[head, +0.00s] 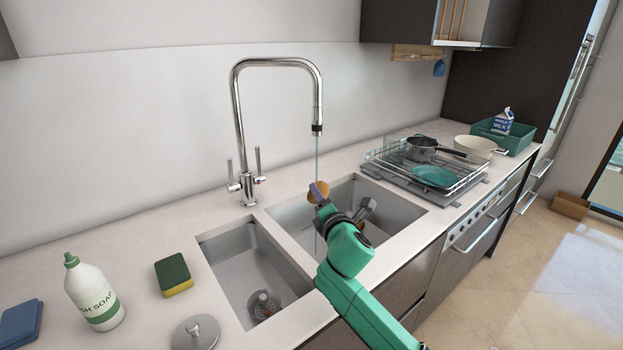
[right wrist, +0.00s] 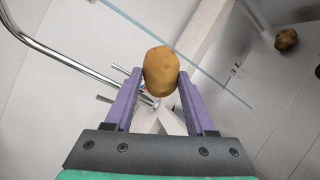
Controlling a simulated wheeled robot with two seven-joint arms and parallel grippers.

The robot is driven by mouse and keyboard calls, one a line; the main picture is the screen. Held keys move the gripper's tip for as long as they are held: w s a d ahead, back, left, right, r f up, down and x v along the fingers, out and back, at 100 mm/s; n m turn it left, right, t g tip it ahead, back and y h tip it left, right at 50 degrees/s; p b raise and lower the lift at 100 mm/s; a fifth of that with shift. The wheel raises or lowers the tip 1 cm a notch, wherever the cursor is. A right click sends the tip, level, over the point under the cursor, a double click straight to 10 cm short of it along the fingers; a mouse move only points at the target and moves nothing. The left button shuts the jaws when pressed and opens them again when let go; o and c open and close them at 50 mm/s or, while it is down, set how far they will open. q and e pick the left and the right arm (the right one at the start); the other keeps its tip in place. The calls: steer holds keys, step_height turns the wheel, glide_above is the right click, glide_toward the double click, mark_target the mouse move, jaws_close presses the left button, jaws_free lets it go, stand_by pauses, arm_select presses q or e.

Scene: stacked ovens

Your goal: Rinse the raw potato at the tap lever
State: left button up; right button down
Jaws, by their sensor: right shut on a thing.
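My right gripper (head: 321,190) is shut on a brown potato (head: 316,193) above the larger sink basin. In the right wrist view the potato (right wrist: 161,71) sits between the purple fingertips (right wrist: 160,83). A thin water stream (head: 317,158) runs from the chrome tap (head: 237,110) down to the potato in the head view. In the right wrist view the stream (right wrist: 200,72) passes behind or beside the potato; I cannot tell if it touches. The tap has upright levers, one on the right (head: 258,163) and one on the left (head: 230,170). My left gripper is not in view.
A second brown lump (right wrist: 286,39), like a potato, lies at the upper right of the wrist view. The smaller basin (head: 238,262) is left of the larger one. A sponge (head: 174,274) and soap bottle (head: 93,292) stand left. A rack (head: 385,158) with pans stands right.

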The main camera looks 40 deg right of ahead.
steer(key=s+a+r+p, duration=0.2)
steer(key=s+r+p, duration=0.2)
steer(key=shift+a, duration=0.4)
